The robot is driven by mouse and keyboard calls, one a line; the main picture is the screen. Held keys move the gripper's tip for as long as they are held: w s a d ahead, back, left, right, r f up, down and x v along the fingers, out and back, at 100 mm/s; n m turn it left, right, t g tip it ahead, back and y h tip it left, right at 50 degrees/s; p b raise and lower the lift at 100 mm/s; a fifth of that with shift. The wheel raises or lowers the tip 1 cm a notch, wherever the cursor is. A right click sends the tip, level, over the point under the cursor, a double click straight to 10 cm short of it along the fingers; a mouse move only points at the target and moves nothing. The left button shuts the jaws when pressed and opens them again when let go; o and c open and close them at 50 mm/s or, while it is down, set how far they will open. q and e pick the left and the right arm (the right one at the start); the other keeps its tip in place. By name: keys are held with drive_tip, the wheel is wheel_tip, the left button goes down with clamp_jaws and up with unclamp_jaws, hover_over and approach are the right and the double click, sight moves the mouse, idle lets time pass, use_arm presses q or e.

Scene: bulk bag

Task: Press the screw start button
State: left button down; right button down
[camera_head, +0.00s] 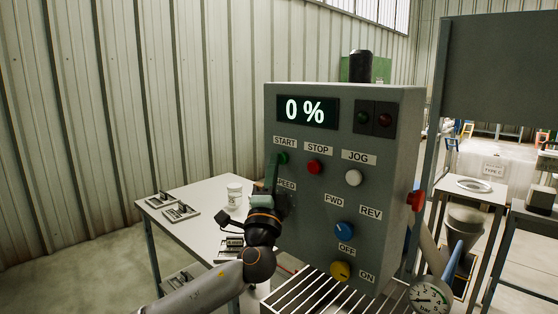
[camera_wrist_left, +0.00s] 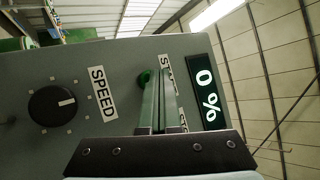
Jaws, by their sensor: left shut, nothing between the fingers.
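The grey control box (camera_head: 320,230) stands in the middle of the head view, and its display (camera_head: 307,111) reads 0 %. The green START button (camera_head: 283,158) is at its upper left, under the START label (camera_head: 284,142). My left gripper (camera_head: 273,165) is shut and empty, its fingertips at the left edge of the button. In the left wrist view the green button (camera_wrist_left: 145,77) shows just left of the fingertips (camera_wrist_left: 161,72), partly hidden by them. I cannot tell whether they touch it. The fingers also cover part of the START label.
The red STOP button (camera_head: 314,167) and white JOG button (camera_head: 353,177) are to the right. The black SPEED knob (camera_wrist_left: 52,106) is beside the gripper in the wrist view. A white table (camera_head: 215,197) with a cup (camera_head: 234,193) stands behind. A red button (camera_head: 416,201) protrudes from the box's right side.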

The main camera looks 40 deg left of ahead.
use_arm(q)
drive_tip(key=shift+w, duration=0.15)
idle(0.5)
drive_tip(key=shift+s, duration=0.9)
drive_tip(key=s, duration=0.1)
drive_tip(key=s+b, duration=0.1)
drive_tip(key=s, duration=0.3)
drive_tip(key=shift+a+b, duration=0.25)
drive_tip(key=shift+b, duration=0.1)
idle(0.3)
